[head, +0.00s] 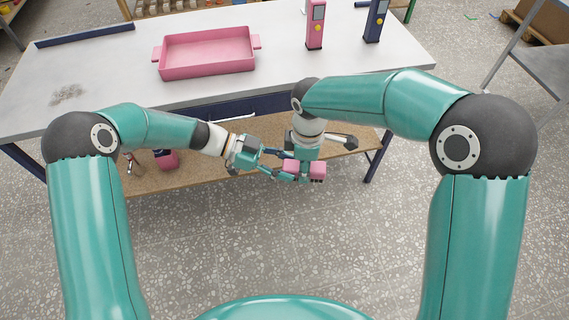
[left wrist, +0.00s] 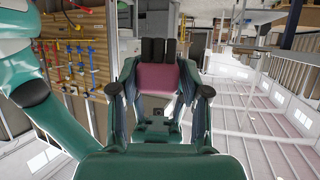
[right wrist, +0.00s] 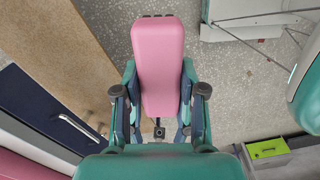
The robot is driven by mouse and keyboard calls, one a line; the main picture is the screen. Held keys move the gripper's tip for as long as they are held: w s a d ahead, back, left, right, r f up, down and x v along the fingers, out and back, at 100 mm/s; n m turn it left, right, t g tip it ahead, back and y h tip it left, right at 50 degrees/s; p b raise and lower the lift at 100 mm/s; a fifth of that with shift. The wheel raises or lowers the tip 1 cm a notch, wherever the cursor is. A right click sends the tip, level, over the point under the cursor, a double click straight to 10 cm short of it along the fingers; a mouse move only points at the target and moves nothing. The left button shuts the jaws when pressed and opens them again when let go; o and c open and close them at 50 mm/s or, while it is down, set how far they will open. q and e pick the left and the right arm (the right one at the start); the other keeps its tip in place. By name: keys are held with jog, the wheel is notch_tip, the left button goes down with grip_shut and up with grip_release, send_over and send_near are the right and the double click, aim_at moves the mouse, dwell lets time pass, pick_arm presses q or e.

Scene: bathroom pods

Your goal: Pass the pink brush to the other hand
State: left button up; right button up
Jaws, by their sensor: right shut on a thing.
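The pink brush (head: 318,168) is in front of the table's near edge, with its dark bristles partly visible. My right gripper (head: 303,172) points down and is shut on it; in the right wrist view the brush's pink back (right wrist: 158,65) stands out beyond the fingers (right wrist: 158,110). My left gripper (head: 283,166) comes in from the left with its fingers at the brush. In the left wrist view the brush (left wrist: 157,77) shows between the spread left fingers (left wrist: 157,72), its black bristles at the top. Contact of the left fingers is hard to tell.
A pink tray (head: 207,54) stands on the white table (head: 270,35). A pink device (head: 315,25) and a dark blue device (head: 376,20) stand at the back right. A brown shelf (head: 200,177) lies below. Open floor lies in front.

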pick_arm(q)
jog(key=shift+w, duration=0.1)
jog(key=c, duration=0.5)
pick_arm(e)
jog(key=shift+s, duration=0.1)
pick_arm(q)
grip_shut()
pick_arm(e)
jog(key=o, duration=1.3)
jog(key=shift+c, duration=0.2)
